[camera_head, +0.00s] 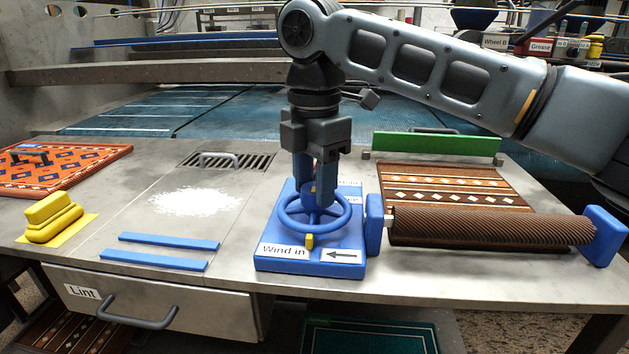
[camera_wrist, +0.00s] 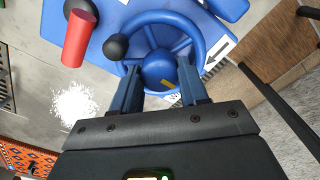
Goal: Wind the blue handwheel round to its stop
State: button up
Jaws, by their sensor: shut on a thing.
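The blue handwheel (camera_head: 345,226) lies flat on a blue base plate (camera_head: 283,262) labelled "Wind in" with a left-pointing arrow. A yellow mark (camera_head: 309,241) shows at the wheel's front. My gripper (camera_head: 314,205) points straight down into the wheel. In the wrist view my gripper (camera_wrist: 160,78) has a finger on either side of the wheel's round hub (camera_wrist: 158,69), and it is shut on the handwheel. A black ball knob (camera_wrist: 116,46) shows at the rim, close to a red post (camera_wrist: 79,37). In the head view the fingers hide part of the wheel.
A brown ribbed roller (camera_head: 490,227) stands right of the plate, with a patterned rug (camera_head: 450,183) behind it. White powder (camera_head: 195,201), blue strips (camera_head: 155,252) and a yellow stepped block (camera_head: 50,215) lie left. A drawer (camera_head: 205,310) labelled "Lint" is below.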

jog(key=shift+c, duration=0.9)
jog(key=shift+r+p, duration=0.15)
jog(key=shift+p, duration=0.4)
